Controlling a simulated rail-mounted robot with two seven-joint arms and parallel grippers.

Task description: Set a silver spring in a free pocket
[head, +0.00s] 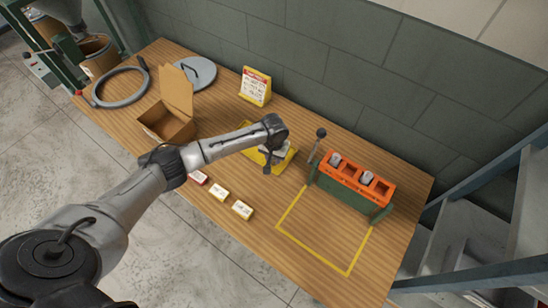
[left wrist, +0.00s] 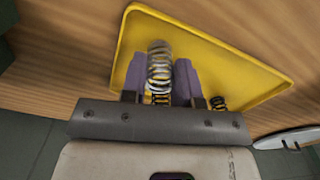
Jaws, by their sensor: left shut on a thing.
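My left gripper (head: 269,160) is over the yellow tray (head: 281,166). The tray also fills the top of the left wrist view (left wrist: 215,57). There, the gripper's two fingers (left wrist: 159,80) are shut on a silver spring (left wrist: 159,62), which sticks out past them. A darker, small spring (left wrist: 218,103) shows beside the right finger. The orange block with pockets (head: 345,178) sits on a green base (head: 345,199) to the right of the tray. Grey pieces show in two pockets; dark openings show beside them. My right gripper is out of view.
A lever with a black knob (head: 321,133) stands at the block's left end. A yellow outline (head: 312,253) marks bare table in front. Small labelled blocks (head: 219,192), an open cardboard box (head: 165,123) and a yellow sign (head: 255,86) lie left and behind.

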